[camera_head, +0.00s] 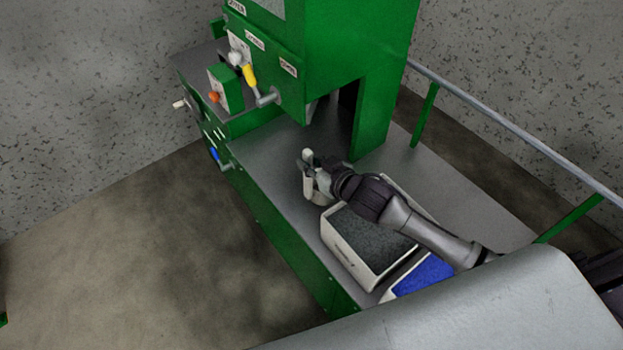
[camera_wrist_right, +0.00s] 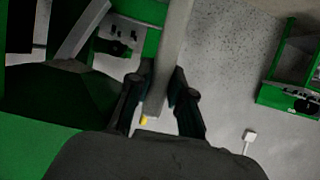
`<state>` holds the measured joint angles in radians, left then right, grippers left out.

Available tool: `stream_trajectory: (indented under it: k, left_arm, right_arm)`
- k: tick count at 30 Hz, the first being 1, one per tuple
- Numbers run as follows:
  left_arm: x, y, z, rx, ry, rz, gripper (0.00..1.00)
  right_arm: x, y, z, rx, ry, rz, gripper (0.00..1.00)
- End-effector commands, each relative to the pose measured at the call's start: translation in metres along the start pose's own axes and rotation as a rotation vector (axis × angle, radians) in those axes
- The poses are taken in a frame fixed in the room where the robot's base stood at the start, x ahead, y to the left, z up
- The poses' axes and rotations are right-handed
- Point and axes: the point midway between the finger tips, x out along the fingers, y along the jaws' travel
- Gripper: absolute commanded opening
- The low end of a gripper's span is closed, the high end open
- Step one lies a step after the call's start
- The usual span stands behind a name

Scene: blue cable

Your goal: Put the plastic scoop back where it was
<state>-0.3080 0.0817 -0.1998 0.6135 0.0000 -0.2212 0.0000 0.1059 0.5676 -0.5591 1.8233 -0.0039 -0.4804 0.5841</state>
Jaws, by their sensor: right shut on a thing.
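My right gripper (camera_head: 314,172) is above the grey table of the green machine, just past the far left end of a white bin. It is shut on the pale plastic scoop (camera_head: 307,184), which is partly hidden by the fingers in the head view. In the right wrist view, a long pale part of the scoop (camera_wrist_right: 173,50) runs between the two dark fingers (camera_wrist_right: 160,95) and up out of the picture. My left gripper is not in view.
The white bin (camera_head: 340,248) holds dark grey granules, and a second white bin with blue contents (camera_head: 425,275) stands nearer. The green machine (camera_head: 335,50) with levers rises behind the gripper. A grey handrail (camera_head: 520,140) runs along the right. Bare table lies between.

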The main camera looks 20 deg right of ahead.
Motion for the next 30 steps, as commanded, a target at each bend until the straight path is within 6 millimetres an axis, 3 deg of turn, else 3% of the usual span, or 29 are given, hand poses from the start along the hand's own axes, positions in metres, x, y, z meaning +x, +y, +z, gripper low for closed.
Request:
stream_trajectory:
  k: [11,23,24,28,30]
  left_arm:
    - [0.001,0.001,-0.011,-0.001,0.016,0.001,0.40]
    - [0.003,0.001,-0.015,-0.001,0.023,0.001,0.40]
    - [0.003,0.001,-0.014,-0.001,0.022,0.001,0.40]
    - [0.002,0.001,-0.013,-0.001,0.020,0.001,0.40]
    - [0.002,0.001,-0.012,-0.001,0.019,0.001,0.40]
  right_arm:
    - [0.017,0.000,0.041,0.002,0.001,0.000,0.00]
    - [0.019,0.000,0.046,0.001,0.001,0.000,0.00]
    - [0.019,0.000,0.046,0.001,0.001,0.000,0.23]
    - [0.019,0.000,0.046,0.001,0.001,0.000,0.45]
    - [0.019,0.000,0.046,0.001,0.001,0.000,0.45]
